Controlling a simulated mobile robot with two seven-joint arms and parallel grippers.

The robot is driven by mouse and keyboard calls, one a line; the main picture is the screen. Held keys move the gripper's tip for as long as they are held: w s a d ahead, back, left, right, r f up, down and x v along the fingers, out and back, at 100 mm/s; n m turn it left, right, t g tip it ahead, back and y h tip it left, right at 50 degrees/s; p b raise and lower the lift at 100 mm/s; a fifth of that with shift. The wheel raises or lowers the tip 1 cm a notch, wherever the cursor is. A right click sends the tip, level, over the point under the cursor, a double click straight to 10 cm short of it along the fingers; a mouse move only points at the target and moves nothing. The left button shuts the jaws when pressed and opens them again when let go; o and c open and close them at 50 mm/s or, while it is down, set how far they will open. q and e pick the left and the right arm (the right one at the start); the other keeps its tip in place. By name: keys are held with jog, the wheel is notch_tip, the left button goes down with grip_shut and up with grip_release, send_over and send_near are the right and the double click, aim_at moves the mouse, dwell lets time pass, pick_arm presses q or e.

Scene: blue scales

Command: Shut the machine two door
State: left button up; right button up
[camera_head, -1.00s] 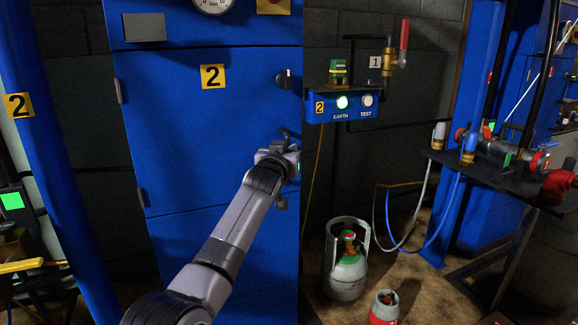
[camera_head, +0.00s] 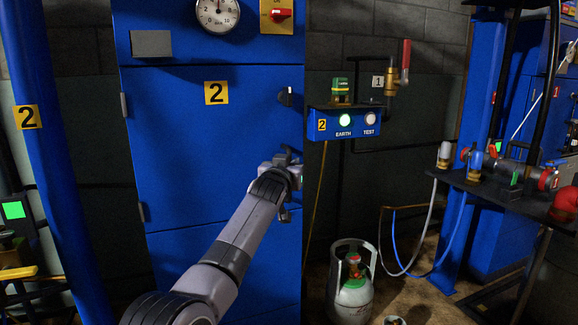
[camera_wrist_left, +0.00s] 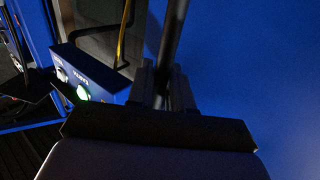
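The machine two door (camera_head: 205,150) is a blue panel with a yellow "2" label, hinges on its left edge and a small dark knob (camera_head: 285,96) at upper right. It looks flush or nearly flush with the cabinet; any small gap is unclear. My left gripper (camera_head: 285,168) is at the door's right edge, below the knob. In the left wrist view, its dark fingers (camera_wrist_left: 163,88) are close together at a dark upright strip, with the blue door surface (camera_wrist_left: 250,70) on the right. Whether they grip the strip is unclear. My right gripper is out of view.
A blue box (camera_head: 345,123) with EARTH and TEST lights is on the wall right of the door. A gas cylinder (camera_head: 352,290) stands on the floor. A dark bench (camera_head: 470,185) with valves and hoses is at right. A blue post (camera_head: 50,170) stands left.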

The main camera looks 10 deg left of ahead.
pick_arm(q)
jog(key=shift+o, duration=0.9)
jog(key=shift+w+r, duration=0.1)
jog(key=shift+r, duration=0.1)
jog(key=shift+f, duration=0.1)
jog(key=shift+a+f, duration=0.1)
jog(key=shift+a, duration=0.05)
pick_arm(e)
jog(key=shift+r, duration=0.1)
pick_arm(q)
jog(key=s+p, duration=0.5)
jog(key=s, duration=0.2)
jog(key=shift+s+d, duration=0.15)
jog(key=shift+d, duration=0.1)
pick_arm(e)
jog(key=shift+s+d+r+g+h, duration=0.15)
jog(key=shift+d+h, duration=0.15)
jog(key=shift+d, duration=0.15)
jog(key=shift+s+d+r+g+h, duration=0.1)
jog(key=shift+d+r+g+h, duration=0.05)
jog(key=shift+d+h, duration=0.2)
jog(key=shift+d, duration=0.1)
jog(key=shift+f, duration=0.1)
